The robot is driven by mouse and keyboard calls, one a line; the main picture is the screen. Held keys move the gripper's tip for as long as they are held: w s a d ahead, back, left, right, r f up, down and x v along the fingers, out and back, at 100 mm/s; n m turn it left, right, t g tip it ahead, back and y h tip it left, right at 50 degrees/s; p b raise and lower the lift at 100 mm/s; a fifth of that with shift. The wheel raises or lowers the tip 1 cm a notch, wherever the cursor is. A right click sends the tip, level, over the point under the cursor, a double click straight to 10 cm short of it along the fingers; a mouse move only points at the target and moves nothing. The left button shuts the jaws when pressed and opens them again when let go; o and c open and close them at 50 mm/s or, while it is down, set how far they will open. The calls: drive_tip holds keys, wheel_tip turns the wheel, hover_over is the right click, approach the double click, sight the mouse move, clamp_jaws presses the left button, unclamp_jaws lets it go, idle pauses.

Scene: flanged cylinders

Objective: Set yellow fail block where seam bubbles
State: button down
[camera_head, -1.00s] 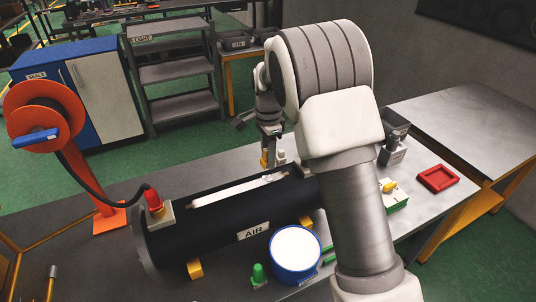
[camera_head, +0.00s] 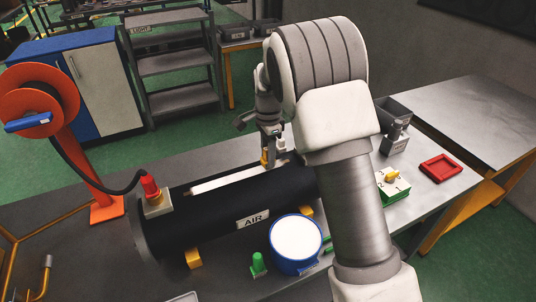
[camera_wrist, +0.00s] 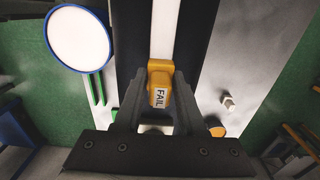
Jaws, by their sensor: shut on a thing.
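My gripper (camera_head: 268,158) is shut on the yellow block (camera_wrist: 157,78), whose white label reads FAIL in the wrist view. In the head view the block (camera_head: 264,158) is small and partly hidden by the fingers. It is over the far right part of the white seam strip (camera_head: 225,181), on top of the black cylinder (camera_head: 210,213) marked AIR. In the wrist view the seam (camera_wrist: 165,28) runs up from behind the block. I cannot tell whether the block touches it. No bubbles can be made out.
A blue-rimmed white tub (camera_head: 296,244) and a green cone (camera_head: 258,264) stand in front of the cylinder. A red-topped fitting (camera_head: 151,190) with a hose is at its left end. A red tray (camera_head: 440,168) and a green-and-white stand (camera_head: 392,187) with a yellow piece are at right.

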drive_tip(key=shift+f+b, duration=0.45)
drive_tip(key=shift+f, duration=0.3)
drive_tip(key=shift+c, duration=2.1)
unclamp_jaws()
wheel_tip(320, 180, up, 18)
drive_tip(key=shift+f+b, duration=0.2)
drive_tip(key=shift+b, duration=0.2)
